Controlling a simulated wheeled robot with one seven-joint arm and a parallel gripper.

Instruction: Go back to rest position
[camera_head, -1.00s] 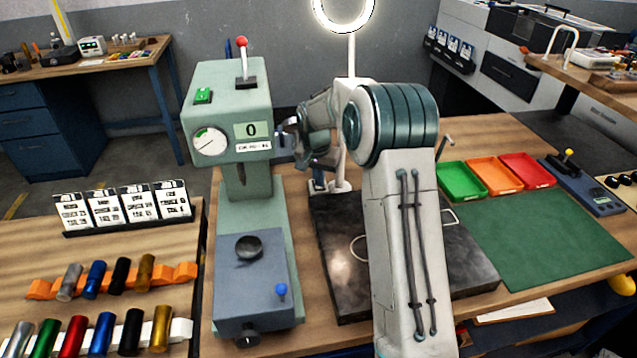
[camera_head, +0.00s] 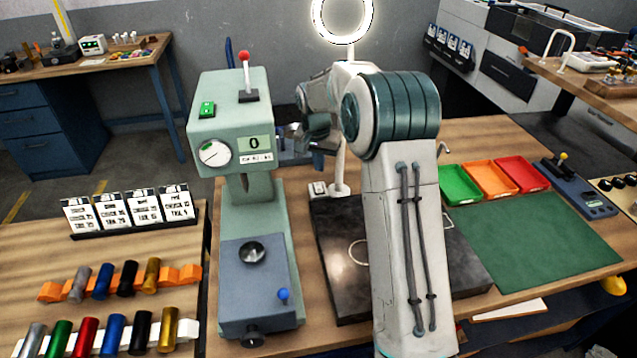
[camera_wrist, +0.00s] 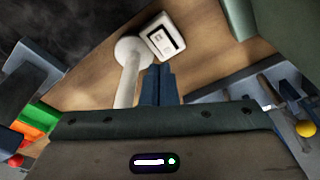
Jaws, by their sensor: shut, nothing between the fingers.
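My gripper (camera_wrist: 159,84) shows in the wrist view with its two dark blue fingers together and nothing between them. The fingers point toward the white lamp base and a small white box, above the wooden bench. In the head view my arm rises from the bottom, bends at the teal elbow and reaches back and left. The gripper end is behind and right of the green press (camera_head: 232,112), with a visible gap to it. The fingertips are hard to make out there.
The ring lamp (camera_head: 341,186) stands close to my gripper; its base and the white box (camera_wrist: 164,36) show in the wrist view. A dark slab (camera_head: 340,290) lies under my arm. Green, orange and red trays (camera_head: 493,178) and a green mat (camera_head: 540,240) are at the right.

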